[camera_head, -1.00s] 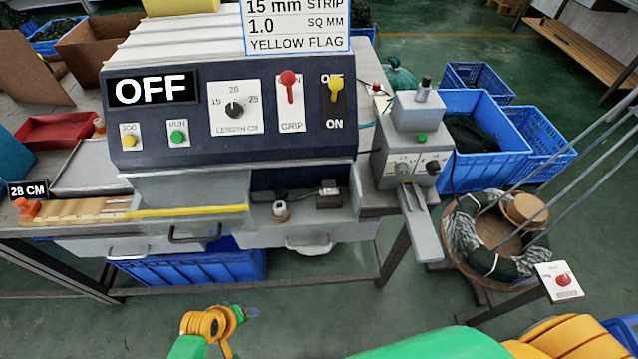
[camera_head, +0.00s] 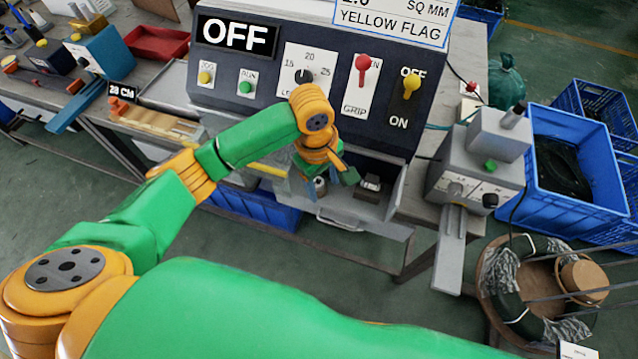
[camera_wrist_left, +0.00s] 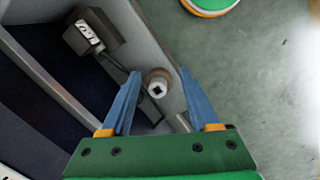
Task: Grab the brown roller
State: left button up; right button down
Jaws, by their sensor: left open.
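A small grey-brown roller (camera_wrist_left: 157,84) with a pale end and a dark square hole shows in the left wrist view. In the head view the roller (camera_head: 320,187) sits in the machine's open front tray (camera_head: 350,208), partly hidden by my left gripper (camera_head: 329,178). In the left wrist view my left gripper (camera_wrist_left: 160,74) is open, and the roller appears in the gap between its blue fingertips. I cannot tell whether either finger touches it. My right gripper is not in view.
The machine panel (camera_head: 310,90) rises behind my left gripper. A grey side unit (camera_head: 478,165) and blue crates (camera_head: 585,205) stand to the right.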

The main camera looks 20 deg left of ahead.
aim_at(318, 184)
pick_arm(q)
jog(key=w+a+r+n, duration=0.1)
jog(key=w+a+r+n+y, duration=0.1)
jog(key=n, duration=0.1)
jog(key=shift+w+r, duration=0.1)
jog(key=shift+r, duration=0.15)
jog(key=shift+w+a+f+n, duration=0.1)
jog(key=shift+a+f+n, duration=0.1)
jog(key=shift+n, duration=0.1)
jog(key=f, duration=0.5)
jog(key=shift+d+f+p, duration=0.2)
jog(key=shift+f+p, duration=0.1)
jog(key=shift+f, duration=0.4)
grip_shut()
